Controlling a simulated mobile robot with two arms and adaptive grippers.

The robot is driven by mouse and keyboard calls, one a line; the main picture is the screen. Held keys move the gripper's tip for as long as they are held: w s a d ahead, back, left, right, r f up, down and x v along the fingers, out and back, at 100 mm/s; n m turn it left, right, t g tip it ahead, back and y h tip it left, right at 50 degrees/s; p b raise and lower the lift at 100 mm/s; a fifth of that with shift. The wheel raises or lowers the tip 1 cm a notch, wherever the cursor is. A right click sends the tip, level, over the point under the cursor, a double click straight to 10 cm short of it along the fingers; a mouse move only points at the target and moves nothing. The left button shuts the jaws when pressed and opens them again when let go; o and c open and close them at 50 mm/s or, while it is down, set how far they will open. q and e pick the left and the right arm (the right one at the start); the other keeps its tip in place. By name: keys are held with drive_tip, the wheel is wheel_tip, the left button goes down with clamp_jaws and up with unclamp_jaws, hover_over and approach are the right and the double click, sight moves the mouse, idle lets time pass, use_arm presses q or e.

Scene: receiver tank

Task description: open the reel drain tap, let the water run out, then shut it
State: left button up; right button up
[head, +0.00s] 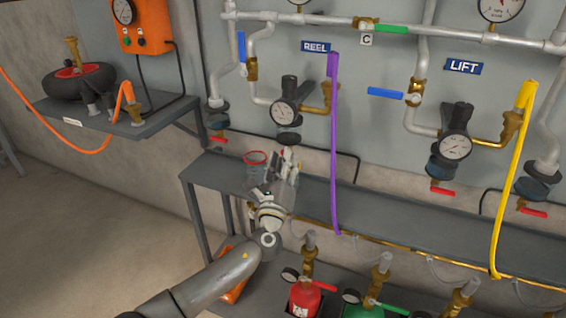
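Below the REEL label (315,46), a dark regulator with a gauge (284,112) hangs on the wall pipework, with a dark blue bowl (287,138) under it. My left gripper (287,158) points up just below this bowl, in front of the wall. It covers the spot where a drain tap would show, so I cannot make out the reel drain tap or its handle. The fingers are small and overlap the background, so their opening is unclear. No running water is visible. My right gripper is not in view.
A clear cup with a red rim (256,158) stands on the grey shelf (400,215), left of my gripper. A purple hose (333,140) hangs close on the right. The LIFT regulator (456,142) has a red tap handle (442,191). Cylinders stand below, including a red one (304,298).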

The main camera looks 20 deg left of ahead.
use_arm(q)
clamp_jaws()
drive_tip(key=shift+n+y, duration=0.3)
drive_tip(key=shift+n, duration=0.1)
drive_tip(key=shift+d+r+n+g+y+p, duration=0.15)
drive_tip(key=shift+n+g+y+p, duration=0.4)
drive_tip(key=shift+n, duration=1.55)
drive_tip(key=shift+r+n+g+y+p, duration=0.1)
drive_tip(key=shift+n+g+p, duration=0.85)
drive_tip(key=shift+n, duration=1.15)
drive_tip(key=shift+d+r+n+g+y+p, duration=0.15)
drive_tip(key=shift+n+g+y+p, duration=0.4)
drive_tip(key=shift+n, duration=1.55)
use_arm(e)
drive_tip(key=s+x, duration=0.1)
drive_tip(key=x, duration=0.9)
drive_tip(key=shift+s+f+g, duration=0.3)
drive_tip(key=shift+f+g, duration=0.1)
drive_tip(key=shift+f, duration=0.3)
use_arm(q)
drive_tip(key=shift+g, duration=0.25)
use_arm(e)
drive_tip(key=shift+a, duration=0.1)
use_arm(q)
drive_tip(key=shift+o, duration=0.7)
unclamp_jaws()
drive_tip(key=shift+a, duration=0.1)
